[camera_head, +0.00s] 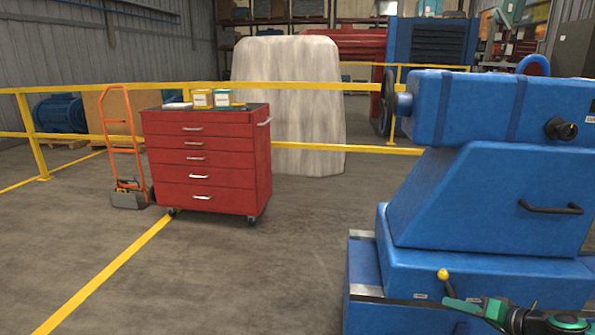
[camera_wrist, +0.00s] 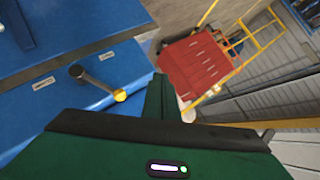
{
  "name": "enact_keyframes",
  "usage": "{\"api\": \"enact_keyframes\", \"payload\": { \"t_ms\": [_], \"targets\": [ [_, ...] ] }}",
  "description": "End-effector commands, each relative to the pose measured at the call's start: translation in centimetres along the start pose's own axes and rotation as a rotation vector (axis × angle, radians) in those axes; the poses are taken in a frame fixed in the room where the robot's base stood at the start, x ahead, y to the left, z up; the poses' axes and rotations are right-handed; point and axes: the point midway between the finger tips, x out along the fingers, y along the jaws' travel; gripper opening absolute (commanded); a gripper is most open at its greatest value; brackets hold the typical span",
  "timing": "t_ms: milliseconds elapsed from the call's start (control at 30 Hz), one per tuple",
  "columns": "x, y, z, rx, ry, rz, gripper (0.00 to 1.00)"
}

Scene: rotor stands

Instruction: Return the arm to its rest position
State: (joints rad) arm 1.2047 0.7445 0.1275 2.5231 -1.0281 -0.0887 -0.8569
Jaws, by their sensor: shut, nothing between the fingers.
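My gripper (camera_head: 450,303) is at the bottom right of the head view, in front of the blue machine (camera_head: 490,200). Its green fingers point left and are together, with nothing between them. In the wrist view the shut green fingers (camera_wrist: 163,95) stick out ahead of the dark-edged palm. A lever with a yellow knob (camera_head: 443,275) stands on the machine's base; in the head view the fingertips overlap the lower part of its stem. In the wrist view the yellow knob (camera_wrist: 120,95) is left of the fingers, with a visible gap. The arm behind the gripper is mostly out of frame.
The blue machine fills the right side, with a black handle (camera_head: 550,208) on its front. A red tool cabinet (camera_head: 207,165) and an orange hand truck (camera_head: 125,150) stand at the left, before a yellow railing (camera_head: 380,149). The floor between cabinet and machine is clear.

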Motion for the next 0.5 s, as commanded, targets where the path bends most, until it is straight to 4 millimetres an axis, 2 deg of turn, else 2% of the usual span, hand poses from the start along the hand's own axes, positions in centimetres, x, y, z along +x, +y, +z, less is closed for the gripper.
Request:
{"api": "enact_keyframes", "payload": {
  "t_ms": [33, 100, 267, 500],
  "targets": [
    [0.1, -1.1, 0.7, -0.034, -0.067, 0.004, 0.00],
    [-0.1, -2.1, 2.0, -0.062, -0.158, 0.018, 0.00],
    [-1.4, -3.9, 4.4, -0.113, -0.349, 0.075, 0.00],
    [-5.2, -5.7, 6.4, -0.152, -0.574, 0.221, 0.00]
  ]
}}
